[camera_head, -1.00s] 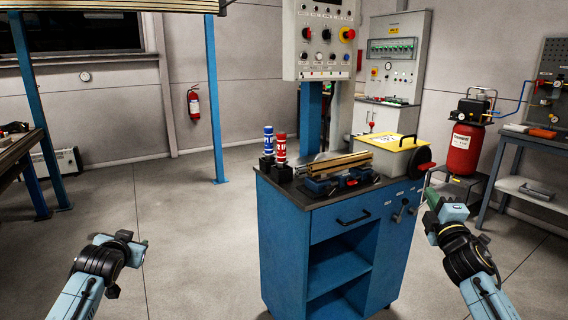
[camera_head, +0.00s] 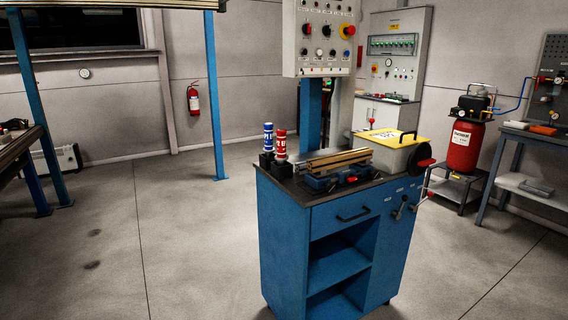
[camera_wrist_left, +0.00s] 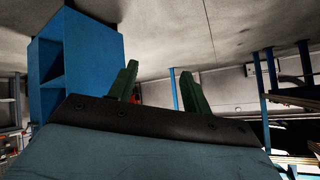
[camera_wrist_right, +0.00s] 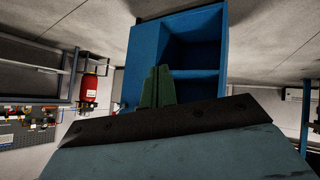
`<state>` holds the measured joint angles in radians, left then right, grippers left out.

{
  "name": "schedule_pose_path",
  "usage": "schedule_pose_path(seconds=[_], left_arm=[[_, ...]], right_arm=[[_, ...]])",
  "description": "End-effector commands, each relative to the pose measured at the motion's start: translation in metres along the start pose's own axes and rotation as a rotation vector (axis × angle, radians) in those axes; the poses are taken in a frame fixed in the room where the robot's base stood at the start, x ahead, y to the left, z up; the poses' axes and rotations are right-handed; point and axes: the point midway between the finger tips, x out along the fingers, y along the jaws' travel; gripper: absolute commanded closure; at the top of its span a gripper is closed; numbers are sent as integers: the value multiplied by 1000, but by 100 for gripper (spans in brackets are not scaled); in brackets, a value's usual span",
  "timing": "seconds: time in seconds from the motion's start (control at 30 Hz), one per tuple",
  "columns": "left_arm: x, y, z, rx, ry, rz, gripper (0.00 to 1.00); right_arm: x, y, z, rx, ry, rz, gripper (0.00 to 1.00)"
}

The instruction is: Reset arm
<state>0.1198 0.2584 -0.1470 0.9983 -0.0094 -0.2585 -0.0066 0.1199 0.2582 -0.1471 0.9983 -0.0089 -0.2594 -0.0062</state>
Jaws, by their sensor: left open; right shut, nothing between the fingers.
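Neither arm shows in the head view. My left gripper (camera_wrist_left: 160,88) shows in the left wrist view. Its two green fingers stand wide apart with nothing between them. My right gripper (camera_wrist_right: 158,87) shows in the right wrist view. Its green fingers are together and hold nothing. The blue cabinet (camera_head: 338,225) stands in the middle of the head view. It also shows upside down at the left of the left wrist view (camera_wrist_left: 90,55) and behind the fingers in the right wrist view (camera_wrist_right: 147,40). Both grippers appear clear of it.
On the cabinet top are a blue can (camera_head: 268,137), a red can (camera_head: 280,143), a vise (camera_head: 338,178) and a yellow-lidded box (camera_head: 395,150). A control panel (camera_head: 320,40) rises behind. A red compressor tank (camera_head: 464,148) and workbench (camera_head: 530,140) stand right. Floor left of the cabinet is clear.

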Motion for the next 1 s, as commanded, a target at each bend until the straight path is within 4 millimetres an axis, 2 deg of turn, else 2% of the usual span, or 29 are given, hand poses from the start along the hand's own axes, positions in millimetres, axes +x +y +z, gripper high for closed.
schedule_pose_path(seconds=[0.03,0.1,0.17,0.2,0.27,0.3,0.4,0.5,0.6,0.7,0.8,1.0], left_arm=[[-5,14,41,1,-65,20,51],[-15,32,91,3,-147,45,51],[-27,47,133,5,-216,66,51],[-37,57,161,7,-262,79,51],[-53,71,202,10,-331,100,51],[-66,80,229,12,-376,114,51],[-101,102,292,17,-487,147,51],[-137,118,344,22,-584,175,51],[-168,131,380,26,-656,197,51],[-188,138,402,29,-701,210,51],[-198,141,412,30,-722,216,51],[-199,141,413,30,-723,217,51]], right_arm=[[-5,-14,41,-2,-65,-20,100],[-15,-32,91,-4,-147,-44,100],[-27,-47,133,-6,-216,-65,100],[-36,-57,161,-7,-262,-79,100],[-53,-70,202,-11,-330,-99,100],[-66,-80,229,-13,-376,-113,100],[-101,-101,292,-18,-487,-147,100],[-137,-118,344,-23,-583,-175,100],[-167,-130,380,-27,-655,-196,100],[-188,-137,402,-30,-700,-209,100],[-198,-140,413,-31,-721,-216,100],[-198,-141,414,-31,-723,-216,100]])
